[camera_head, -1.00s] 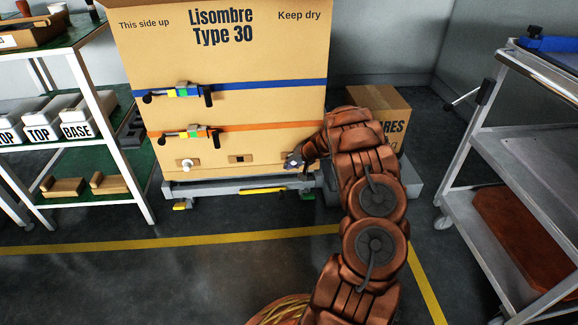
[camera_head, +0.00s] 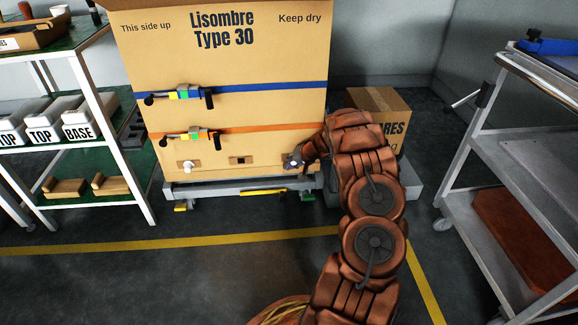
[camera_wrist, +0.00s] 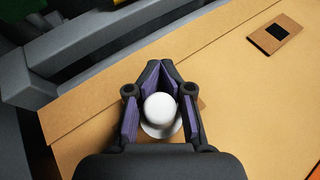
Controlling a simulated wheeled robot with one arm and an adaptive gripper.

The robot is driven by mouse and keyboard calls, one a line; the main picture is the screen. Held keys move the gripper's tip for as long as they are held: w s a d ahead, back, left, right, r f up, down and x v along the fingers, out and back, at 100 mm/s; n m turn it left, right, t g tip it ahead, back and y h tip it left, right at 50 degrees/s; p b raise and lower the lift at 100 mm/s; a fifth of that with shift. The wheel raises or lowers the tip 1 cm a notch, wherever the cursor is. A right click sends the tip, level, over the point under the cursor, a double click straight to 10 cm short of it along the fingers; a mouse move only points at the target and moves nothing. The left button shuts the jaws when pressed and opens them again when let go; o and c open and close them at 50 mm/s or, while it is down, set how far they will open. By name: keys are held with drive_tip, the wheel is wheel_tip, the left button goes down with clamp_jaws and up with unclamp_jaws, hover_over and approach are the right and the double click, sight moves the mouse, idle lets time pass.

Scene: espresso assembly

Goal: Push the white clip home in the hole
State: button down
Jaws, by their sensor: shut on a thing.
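The white clip (camera_wrist: 160,112) sits between the fingers of my gripper (camera_wrist: 159,98) in the wrist view. The fingers are shut on it from both sides, with purple pads against it. Its round head and a wider flange below show, close to the cardboard face. The hole under it is hidden, so I cannot tell how deep the clip sits.
A second white clip (camera_head: 187,167) sits at the box's lower left. An empty dark hole (camera_head: 237,160) is in the middle, also in the wrist view (camera_wrist: 275,31). Orange (camera_head: 270,129) and blue (camera_head: 270,87) straps cross the box. A smaller box (camera_head: 380,101) stands behind my arm.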

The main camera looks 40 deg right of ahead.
drive_tip(key=shift+d, duration=0.1)
idle(0.3)
drive_tip(key=c, duration=1)
unclamp_jaws()
drive_tip(key=shift+o, duration=0.2)
drive_tip(key=shift+r, duration=0.1)
drive_tip(key=b+v, duration=0.1)
drive_tip(key=v, duration=0.4)
drive_tip(key=shift+s+r, duration=0.25)
drive_tip(key=shift+s, duration=0.05)
drive_tip(key=v, duration=1.2)
drive_tip(key=shift+w, duration=0.1)
